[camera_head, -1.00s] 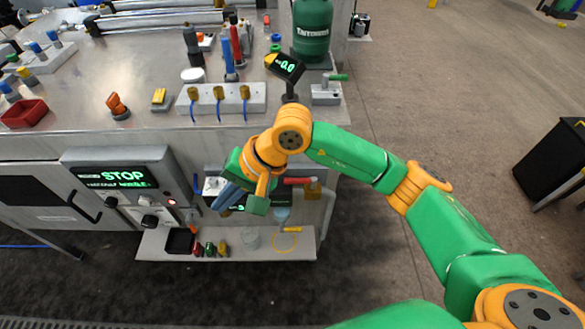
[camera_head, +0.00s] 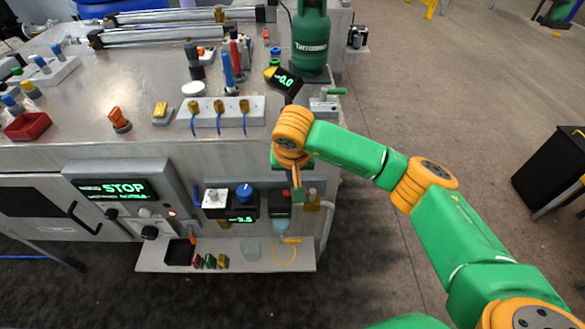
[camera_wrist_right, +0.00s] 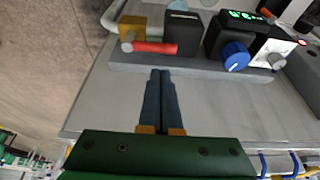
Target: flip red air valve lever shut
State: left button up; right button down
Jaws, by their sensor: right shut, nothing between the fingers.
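The red lever (camera_wrist_right: 155,47) shows in the right wrist view, lying across from the brass valve body (camera_wrist_right: 131,28) towards a black block. The brass body also shows in the head view (camera_head: 312,203); the lever there is largely hidden by my gripper. My right gripper (camera_wrist_right: 161,72) is shut and empty, its two fingers together. Its tips point at the lever with a small gap in the picture; I cannot tell the depth. In the head view the right gripper (camera_head: 298,194) points down in front of the valve. My left gripper is not in view.
Left of the valve are a blue knob (camera_head: 244,192), a white-faced unit (camera_head: 214,199) and a small green display (camera_head: 240,219). A shelf (camera_head: 225,258) with small parts lies below. The steel table edge and a white block with brass fittings (camera_head: 220,113) are above.

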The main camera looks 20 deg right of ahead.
jog(key=x, duration=0.5)
